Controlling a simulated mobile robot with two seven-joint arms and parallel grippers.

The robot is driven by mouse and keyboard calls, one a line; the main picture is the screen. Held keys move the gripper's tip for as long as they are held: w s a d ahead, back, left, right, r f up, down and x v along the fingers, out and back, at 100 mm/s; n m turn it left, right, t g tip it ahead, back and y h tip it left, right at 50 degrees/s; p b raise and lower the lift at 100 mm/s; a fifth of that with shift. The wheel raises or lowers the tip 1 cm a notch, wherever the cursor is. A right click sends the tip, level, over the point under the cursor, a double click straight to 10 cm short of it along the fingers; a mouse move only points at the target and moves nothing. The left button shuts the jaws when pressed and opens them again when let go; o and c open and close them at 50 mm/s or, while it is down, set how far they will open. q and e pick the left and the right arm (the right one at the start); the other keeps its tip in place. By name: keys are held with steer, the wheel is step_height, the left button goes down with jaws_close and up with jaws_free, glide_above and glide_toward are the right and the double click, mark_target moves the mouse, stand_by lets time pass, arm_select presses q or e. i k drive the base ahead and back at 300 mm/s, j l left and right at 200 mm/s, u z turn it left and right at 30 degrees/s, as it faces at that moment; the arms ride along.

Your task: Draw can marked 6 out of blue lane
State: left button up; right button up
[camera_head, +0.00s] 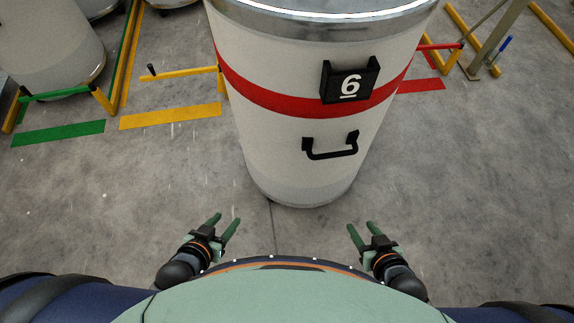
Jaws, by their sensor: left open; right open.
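The can marked 6 (285,135) is a tall white drum with a red band and a metal rim, standing upright on the floor right in front of me. A black plate with a white underlined 6 (349,84) is on its near side. A black handle (331,147) sits below the plate. My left gripper (226,222) is open and empty, low and to the left of the can. My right gripper (361,228) is open and empty, below the can's foot and to its right. Both are apart from the can. No blue lane is recognisable.
A green floor strip (58,133) and a yellow floor strip (170,116) lie to the left, with low rails behind them. A red strip (421,86) lies right of the can. Another white can (45,45) stands at the upper left. The grey floor around the grippers is clear.

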mark_target(310, 94)
steer(key=i+j+z, duration=0.1)
steer(key=j+z, duration=0.15)
steer(key=z, duration=0.25)
steer(key=j+z, duration=0.25)
steer(key=z, duration=0.2)
steer(key=j+z, duration=0.4)
steer(key=j, duration=1.1)
steer(key=k+j+z, duration=0.1)
steer(key=j, duration=0.55)
steer(key=k+j+z, duration=0.1)
steer(key=j, duration=0.5)
